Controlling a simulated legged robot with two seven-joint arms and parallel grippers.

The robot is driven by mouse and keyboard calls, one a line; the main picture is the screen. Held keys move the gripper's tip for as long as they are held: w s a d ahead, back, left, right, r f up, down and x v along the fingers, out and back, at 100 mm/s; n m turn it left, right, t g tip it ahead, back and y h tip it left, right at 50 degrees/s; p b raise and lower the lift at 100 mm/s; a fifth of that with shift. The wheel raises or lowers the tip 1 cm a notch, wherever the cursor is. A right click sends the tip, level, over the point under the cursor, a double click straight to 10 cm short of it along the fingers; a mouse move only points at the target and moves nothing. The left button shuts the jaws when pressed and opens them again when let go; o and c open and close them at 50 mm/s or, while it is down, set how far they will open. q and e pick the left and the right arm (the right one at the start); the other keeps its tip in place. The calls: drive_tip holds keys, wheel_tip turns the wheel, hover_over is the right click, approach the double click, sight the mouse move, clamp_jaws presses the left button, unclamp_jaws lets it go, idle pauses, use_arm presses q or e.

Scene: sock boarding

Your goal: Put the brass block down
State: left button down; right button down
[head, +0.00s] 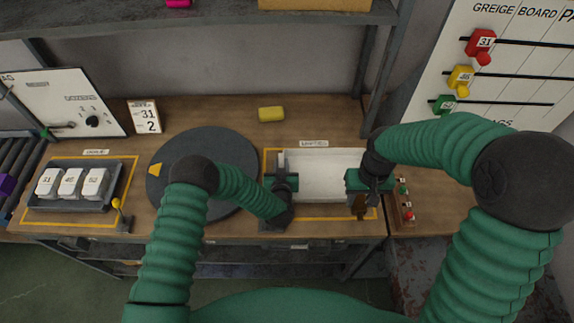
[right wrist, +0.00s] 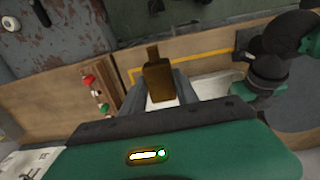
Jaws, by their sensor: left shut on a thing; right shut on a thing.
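The brass block (right wrist: 158,82), brownish with a narrower stub at one end, is between the fingers of my right gripper (right wrist: 160,95) in the right wrist view. In the head view the block (head: 360,206) hangs below my right gripper (head: 366,190), at the right end of a white tray (head: 325,175). I cannot tell whether the block touches anything beneath it. My left gripper (head: 281,196) is shut at the tray's left end. Its fingertips are hidden by its own body, but it appears to grip the tray's end.
A dark round turntable (head: 205,148) lies left of the tray. A grey rack (head: 118,170) with white numbered blocks stands further left. A yellow block (head: 271,114) lies at the back. A small wooden rack (head: 404,203) with coloured pegs is right of the tray. The back of the bench is mostly clear.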

use_arm(q)
drive_tip(key=shift+a, duration=0.1)
use_arm(e)
drive_tip(key=w+a+f+n, duration=0.1)
drive_tip(key=w+a+n, duration=0.2)
drive_tip(key=w+a, duration=0.6)
use_arm(q)
drive_tip(key=shift+a+f, duration=0.1)
drive_tip(key=shift+a, duration=0.05)
use_arm(e)
drive_tip(key=n, duration=0.1)
hover_over(303, 178)
wheel_tip(303, 178, down, 3)
drive_tip(key=shift+n, duration=0.3)
wheel_tip(303, 178, down, 10)
drive_tip(key=shift+r, duration=0.2)
drive_tip(key=c, duration=1.2)
unclamp_jaws()
drive_tip(key=shift+f, duration=0.1)
wheel_tip(303, 178, up, 12)
drive_tip(key=shift+r, duration=0.2)
